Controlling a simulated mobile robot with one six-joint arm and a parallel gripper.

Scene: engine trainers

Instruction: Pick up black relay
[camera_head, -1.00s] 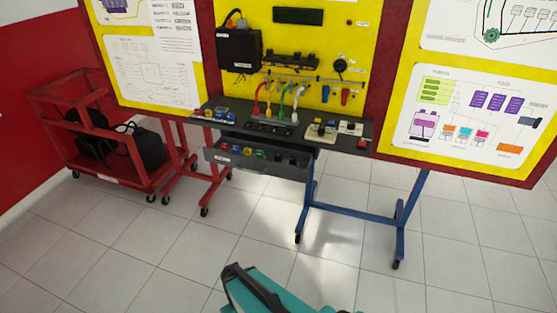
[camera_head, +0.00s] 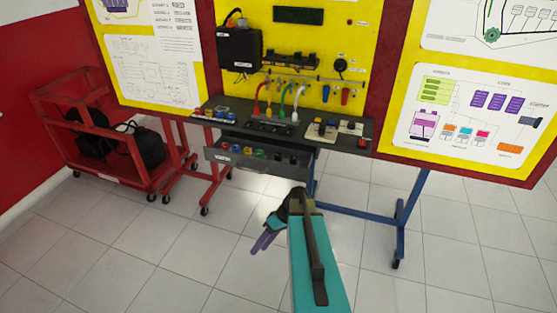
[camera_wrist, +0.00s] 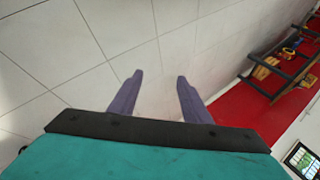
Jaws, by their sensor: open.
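My gripper (camera_head: 263,240) is open and empty, hanging over the tiled floor in front of the trainer stand. Its two purple-grey fingers also show apart in the wrist view (camera_wrist: 158,79), with only floor tiles between them. Small dark pieces (camera_head: 286,158) lie at the right of the pulled-out drawer (camera_head: 225,157), beside small red, blue, green and yellow ones. They are too small to tell which is the black relay. My gripper is below and in front of the drawer, apart from it.
The grey shelf (camera_head: 345,142) above the drawer carries small coloured parts and cables. The yellow panel (camera_head: 355,30) rises behind it. A blue stand leg (camera_head: 401,225) is at right. A red cart (camera_head: 120,175) stands at left. The floor in front is clear.

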